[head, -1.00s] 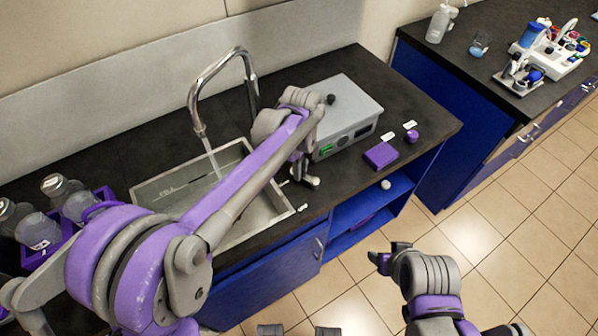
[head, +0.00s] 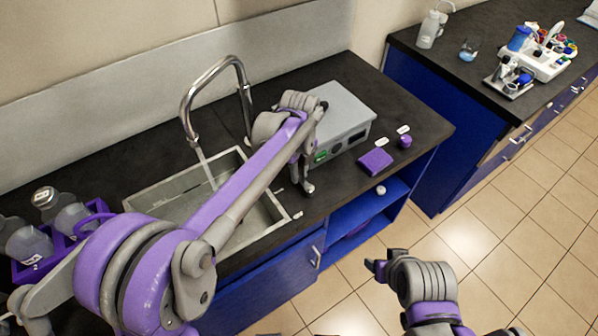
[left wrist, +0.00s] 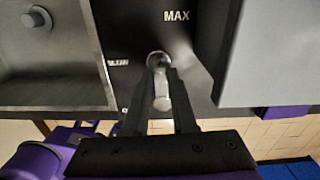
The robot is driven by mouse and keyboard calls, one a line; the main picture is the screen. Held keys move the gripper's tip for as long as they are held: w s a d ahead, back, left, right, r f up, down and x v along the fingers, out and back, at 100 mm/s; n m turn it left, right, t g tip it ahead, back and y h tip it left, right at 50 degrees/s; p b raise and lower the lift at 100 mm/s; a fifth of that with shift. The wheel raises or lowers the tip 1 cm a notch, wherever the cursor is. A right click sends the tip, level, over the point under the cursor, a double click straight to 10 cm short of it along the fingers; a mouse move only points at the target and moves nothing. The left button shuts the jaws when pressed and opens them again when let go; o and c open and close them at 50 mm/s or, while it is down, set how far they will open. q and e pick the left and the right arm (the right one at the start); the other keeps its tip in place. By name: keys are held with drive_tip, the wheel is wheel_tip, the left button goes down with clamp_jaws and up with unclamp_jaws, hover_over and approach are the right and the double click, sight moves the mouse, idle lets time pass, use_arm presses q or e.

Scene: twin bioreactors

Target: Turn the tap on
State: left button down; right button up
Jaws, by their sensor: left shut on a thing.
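The tap's tall curved metal spout (head: 214,72) stands behind the sink (head: 284,215). A thin pale stream (head: 207,172) runs from its mouth into the basin. The tap's small metal lever (left wrist: 160,88) is on the dark counter right of the sink, between the fingers in the left wrist view. My left gripper (head: 304,184) is shut on this lever, and its dark fingers (left wrist: 166,98) flank it there. Part of the lever is hidden by the fingers. My right gripper (head: 376,266) is away over the floor, and its jaws are unclear.
A grey box (head: 345,112) stands just right of my left gripper. A purple block (head: 376,161) lies on the counter's right part. Bottles in a purple rack (head: 28,272) stand left of the sink. A second counter (head: 440,68) with lab items is at the right.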

use_arm(q)
drive_tip(key=c, duration=0.7)
unclamp_jaws()
drive_tip(key=shift+r, duration=0.1)
wheel_tip(320, 180, up, 11)
drive_tip(key=shift+f+p, duration=0.2)
drive_tip(key=shift+p, duration=0.1)
